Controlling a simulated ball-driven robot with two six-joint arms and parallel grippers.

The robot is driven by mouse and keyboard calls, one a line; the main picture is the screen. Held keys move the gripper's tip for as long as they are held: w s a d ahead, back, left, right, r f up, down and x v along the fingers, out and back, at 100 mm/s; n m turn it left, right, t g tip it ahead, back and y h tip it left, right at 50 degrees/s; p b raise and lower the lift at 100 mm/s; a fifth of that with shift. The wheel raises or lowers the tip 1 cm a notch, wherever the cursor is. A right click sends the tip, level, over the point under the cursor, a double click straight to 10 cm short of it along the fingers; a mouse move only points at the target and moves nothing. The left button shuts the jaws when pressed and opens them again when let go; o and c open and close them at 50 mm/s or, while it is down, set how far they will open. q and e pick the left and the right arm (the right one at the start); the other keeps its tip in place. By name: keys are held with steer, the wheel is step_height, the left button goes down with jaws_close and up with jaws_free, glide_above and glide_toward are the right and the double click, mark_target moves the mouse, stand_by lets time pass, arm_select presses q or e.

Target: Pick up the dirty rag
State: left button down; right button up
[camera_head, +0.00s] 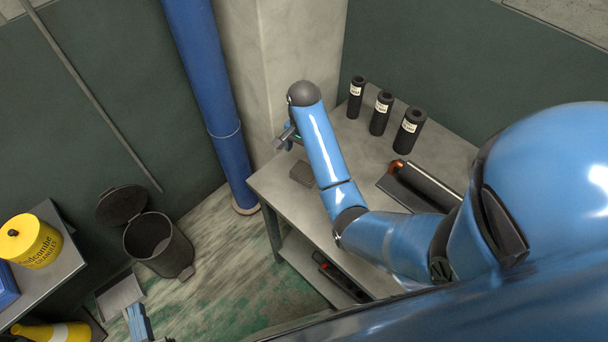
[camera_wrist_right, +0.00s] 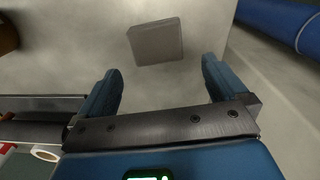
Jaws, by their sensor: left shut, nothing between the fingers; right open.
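A flat grey-brown square (camera_head: 302,173), which looks like the folded dirty rag, lies on the grey table (camera_head: 272,187) near its left edge. The right wrist view shows it whole (camera_wrist_right: 156,41), ahead of the fingertips and roughly between their lines. My right gripper (camera_head: 287,138) hangs above the table near the rag, partly hidden by its own wrist. In the right wrist view its two blue fingers (camera_wrist_right: 162,70) are wide apart with nothing between them.
Three black labelled cylinders (camera_head: 380,113) stand at the table's back. A dark tray with a tool (camera_head: 425,180) lies to the right, near my right arm. A blue pipe (camera_head: 215,100) rises behind the table. An open bin (camera_head: 158,245) and a yellow canister (camera_head: 32,243) are left.

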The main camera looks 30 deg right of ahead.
mark_target(305, 170)
step_height(305, 170, down, 4)
steer(key=shift+s+d+r, duration=0.15)
steer(key=shift+s+a+f+p, duration=0.1)
steer(key=shift+f+p, duration=0.35)
steer(key=shift+f, duration=0.55)
steer(key=shift+s+a+f+p, duration=0.1)
steer(key=shift+f+p, duration=0.3)
steer(key=shift+f, duration=1.3)
steer(key=c, duration=0.7)
steer(key=shift+r, duration=0.2)
